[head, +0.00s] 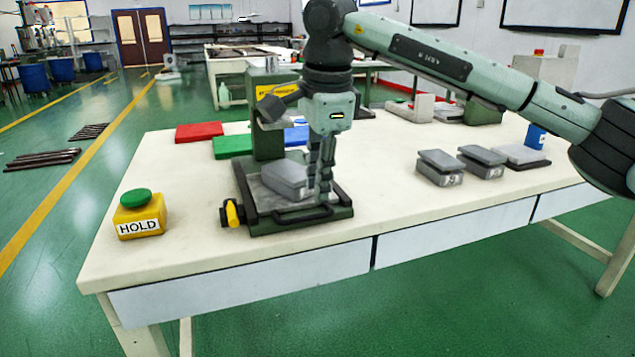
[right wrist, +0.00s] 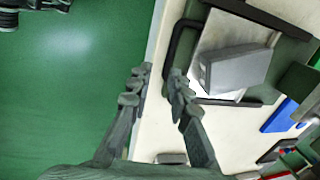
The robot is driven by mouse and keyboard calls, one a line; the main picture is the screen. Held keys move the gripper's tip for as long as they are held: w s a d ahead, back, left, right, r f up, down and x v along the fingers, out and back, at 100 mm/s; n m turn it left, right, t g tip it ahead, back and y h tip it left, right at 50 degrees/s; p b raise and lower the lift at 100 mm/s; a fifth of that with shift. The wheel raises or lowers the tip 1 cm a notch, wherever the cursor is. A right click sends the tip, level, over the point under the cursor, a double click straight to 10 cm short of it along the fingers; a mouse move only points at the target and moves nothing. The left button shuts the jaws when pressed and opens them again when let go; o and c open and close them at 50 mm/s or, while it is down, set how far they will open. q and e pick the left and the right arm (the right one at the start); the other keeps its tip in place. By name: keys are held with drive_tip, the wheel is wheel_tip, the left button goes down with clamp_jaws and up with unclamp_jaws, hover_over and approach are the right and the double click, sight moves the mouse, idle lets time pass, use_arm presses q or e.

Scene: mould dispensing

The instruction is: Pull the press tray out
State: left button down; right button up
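The press tray (head: 255,213) is a dark green, low-edged tray at the foot of the green press (head: 267,140). A grey block-shaped mould (head: 284,180) lies on it. A black bar handle (head: 290,216) runs along the tray's front. My right gripper (head: 320,198) points down at the tray's front right, close to the handle. In the right wrist view, its fingers (right wrist: 158,72) are apart with a gap between them, beside the black handle (right wrist: 169,52). Whether they touch the handle is unclear. The mould (right wrist: 235,68) is just beyond. My left gripper is not in view.
A yellow HOLD box with a green button (head: 140,213) stands at the table's left. Red (head: 199,131) and green (head: 232,146) plates lie behind the tray. Grey moulds (head: 440,168) stand to the right. The table front between the button and tray is clear.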

drive_tip(key=shift+s+d+r+p, duration=0.15)
drive_tip(key=shift+r+p, duration=0.15)
drive_tip(key=shift+r, duration=0.35)
drive_tip(key=shift+s+a+r+p, duration=0.1)
drive_tip(key=shift+r+p, duration=0.2)
drive_tip(key=shift+r, duration=0.35)
wheel_tip(320, 180, up, 12)
drive_tip(key=s, duration=0.2)
drive_tip(key=shift+d, duration=0.4)
drive_tip(key=shift+f, duration=0.1)
